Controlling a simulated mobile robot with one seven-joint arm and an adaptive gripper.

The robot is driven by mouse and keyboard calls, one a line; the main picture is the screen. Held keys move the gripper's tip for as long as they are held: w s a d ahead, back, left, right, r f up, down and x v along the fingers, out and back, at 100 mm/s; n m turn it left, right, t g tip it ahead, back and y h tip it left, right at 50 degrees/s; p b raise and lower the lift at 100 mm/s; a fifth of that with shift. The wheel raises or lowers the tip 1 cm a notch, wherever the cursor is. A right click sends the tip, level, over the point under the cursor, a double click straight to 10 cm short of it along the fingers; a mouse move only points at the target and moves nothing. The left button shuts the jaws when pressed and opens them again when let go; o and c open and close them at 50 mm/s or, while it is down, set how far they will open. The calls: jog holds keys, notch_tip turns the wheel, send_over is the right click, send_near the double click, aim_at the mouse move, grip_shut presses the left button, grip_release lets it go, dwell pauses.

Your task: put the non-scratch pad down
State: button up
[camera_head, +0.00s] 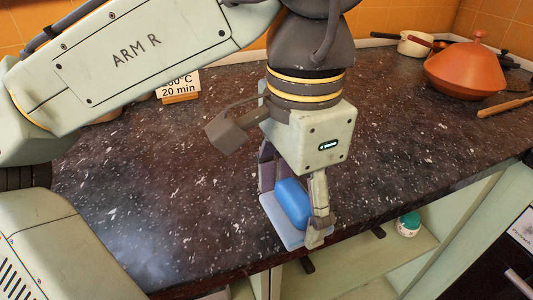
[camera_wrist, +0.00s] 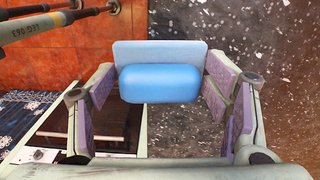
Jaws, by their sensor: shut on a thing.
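The non-scratch pad (camera_head: 293,204) is a rounded bright blue block with a flat pale blue plate against it. My gripper (camera_head: 291,208) is shut on it, pointing down at the front edge of the dark speckled countertop (camera_head: 160,215). In the wrist view the pad (camera_wrist: 160,84) sits between the two fingers of my gripper (camera_wrist: 160,70), with the pale plate behind the blue block. The fingers hide part of its sides in the head view. I cannot tell whether its lower edge touches the counter.
A terracotta tagine (camera_head: 466,72), a cream pot (camera_head: 414,45) and a wooden utensil (camera_head: 506,106) are at the back right. A small sign (camera_head: 178,86) stands at the back left. Below the front edge, an open shelf (camera_head: 365,262) holds a small white and teal jar (camera_head: 408,224). The middle counter is clear.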

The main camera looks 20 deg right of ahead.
jog(key=w, duration=0.2)
jog(key=w+d, duration=0.1)
jog(key=w, duration=0.2)
jog(key=w+d+p, duration=0.1)
jog(key=w, duration=0.2)
jog(key=shift+w+f, duration=0.2)
jog(key=shift+f, duration=0.15)
jog(key=shift+w+f, duration=0.2)
jog(key=shift+f, duration=0.35)
jog(key=shift+w+f, duration=0.15)
jog(key=shift+f, duration=0.4)
jog(key=shift+f+p, duration=0.2)
jog(key=shift+p, duration=0.5)
jog(key=shift+f, duration=0.35)
jog(key=shift+f, duration=0.15)
jog(key=o, duration=1)
